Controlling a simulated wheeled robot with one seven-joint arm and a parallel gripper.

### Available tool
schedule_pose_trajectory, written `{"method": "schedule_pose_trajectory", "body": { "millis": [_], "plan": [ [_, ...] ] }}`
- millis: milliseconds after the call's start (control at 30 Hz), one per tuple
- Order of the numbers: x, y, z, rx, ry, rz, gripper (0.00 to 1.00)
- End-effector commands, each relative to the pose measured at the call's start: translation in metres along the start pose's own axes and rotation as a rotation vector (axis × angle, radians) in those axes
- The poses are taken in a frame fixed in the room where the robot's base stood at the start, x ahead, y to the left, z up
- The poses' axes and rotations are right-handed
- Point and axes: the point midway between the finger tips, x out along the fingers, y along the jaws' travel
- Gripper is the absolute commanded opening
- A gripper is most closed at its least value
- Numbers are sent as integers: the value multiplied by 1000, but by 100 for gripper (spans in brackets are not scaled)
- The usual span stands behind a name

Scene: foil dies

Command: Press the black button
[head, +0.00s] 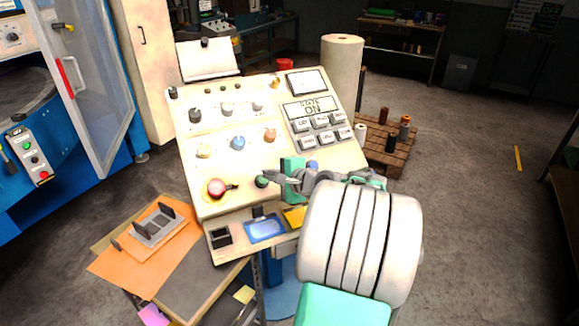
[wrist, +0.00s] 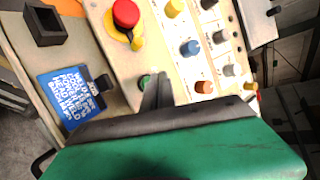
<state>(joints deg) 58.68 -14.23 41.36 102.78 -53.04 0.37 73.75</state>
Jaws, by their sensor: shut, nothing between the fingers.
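The sloped cream control panel (head: 215,170) bears several knobs and buttons. A black knob (head: 194,115) sits at its upper left; it also shows in the wrist view (wrist: 220,37). A dark round button (head: 261,181) near the lower edge looks green in the wrist view (wrist: 145,82). I cannot tell which control is the black button. My gripper (head: 272,181) is shut and empty, its fingertips close beside the dark green button. In the wrist view the dark fingers (wrist: 157,92) partly cover that area; I cannot tell whether they touch it.
A red mushroom button (head: 215,187) on yellow lies left of my gripper. Yellow, blue (head: 238,142) and orange (head: 270,135) knobs stand above it. A keypad and display (head: 311,107) reading ON are upper right. A blue label (head: 264,229) is on the lower ledge.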

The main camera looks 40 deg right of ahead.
Motion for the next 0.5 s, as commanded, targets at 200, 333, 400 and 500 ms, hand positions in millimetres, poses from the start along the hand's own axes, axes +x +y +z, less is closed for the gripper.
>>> {"method": "schedule_pose_trajectory", "body": {
  "millis": [200,333,400,500],
  "plan": [
    [-43,-36,-73,364,23,-246,0],
    [-49,-40,-80,408,19,-280,0],
    [-49,-40,-80,408,18,-280,0],
    [-48,-40,-80,406,18,-278,0]
  ]
}}
